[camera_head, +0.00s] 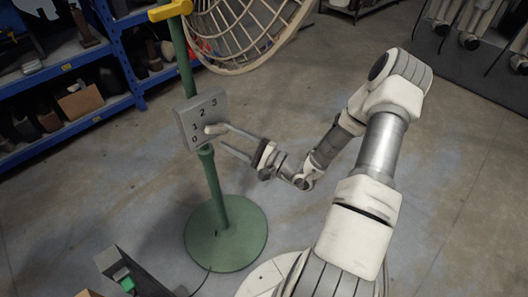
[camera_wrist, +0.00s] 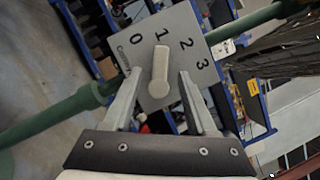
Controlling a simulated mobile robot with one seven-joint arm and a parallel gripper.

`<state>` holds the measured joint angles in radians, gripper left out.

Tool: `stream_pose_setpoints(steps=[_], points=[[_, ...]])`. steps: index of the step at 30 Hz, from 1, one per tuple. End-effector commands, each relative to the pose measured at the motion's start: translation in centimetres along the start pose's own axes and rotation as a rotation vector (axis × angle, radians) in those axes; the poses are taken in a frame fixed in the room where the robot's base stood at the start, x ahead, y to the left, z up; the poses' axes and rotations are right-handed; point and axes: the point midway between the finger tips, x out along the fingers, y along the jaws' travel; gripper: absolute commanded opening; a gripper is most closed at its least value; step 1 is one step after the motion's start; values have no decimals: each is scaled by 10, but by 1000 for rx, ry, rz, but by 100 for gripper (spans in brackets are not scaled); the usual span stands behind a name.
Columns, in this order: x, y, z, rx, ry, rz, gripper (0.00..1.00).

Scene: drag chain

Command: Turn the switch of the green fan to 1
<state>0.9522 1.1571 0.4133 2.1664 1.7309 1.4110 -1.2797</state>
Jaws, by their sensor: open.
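The green fan has a green pole (camera_head: 212,180), a round green base (camera_head: 226,233) and a wire cage (camera_head: 240,35). A grey switch box (camera_head: 187,118) on the pole carries the digits 0 to 3; it also shows in the wrist view (camera_wrist: 158,101). The pale knob (camera_wrist: 160,72) sits on its face, and its upper end points toward the 1 in the wrist view. In the head view, the knob (camera_head: 214,129) is partly beside a fingertip. My gripper (camera_wrist: 160,74) is open, one finger on each side of the knob, with visible gaps; it also shows in the head view (camera_head: 223,137).
A blue shelf (camera_head: 128,55) with boxes and parts stands behind the fan at the left. A yellow clamp (camera_head: 170,10) is on the pole above the switch box. A dark object with a green part (camera_head: 127,284) is at the lower left.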

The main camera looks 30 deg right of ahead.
Motion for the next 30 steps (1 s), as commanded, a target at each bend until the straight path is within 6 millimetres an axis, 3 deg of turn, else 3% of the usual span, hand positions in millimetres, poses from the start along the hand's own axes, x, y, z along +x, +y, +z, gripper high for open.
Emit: stream_pose_setpoints(steps=[9, 15, 21, 30], points=[[-80, -1, 0, 1, 5, -2, 57], [-116, -1, -1, -1, 3, -1, 57], [-131, 0, 0, -1, 0, -1, 57], [-132, 0, 0, 0, 0, -1, 57]])
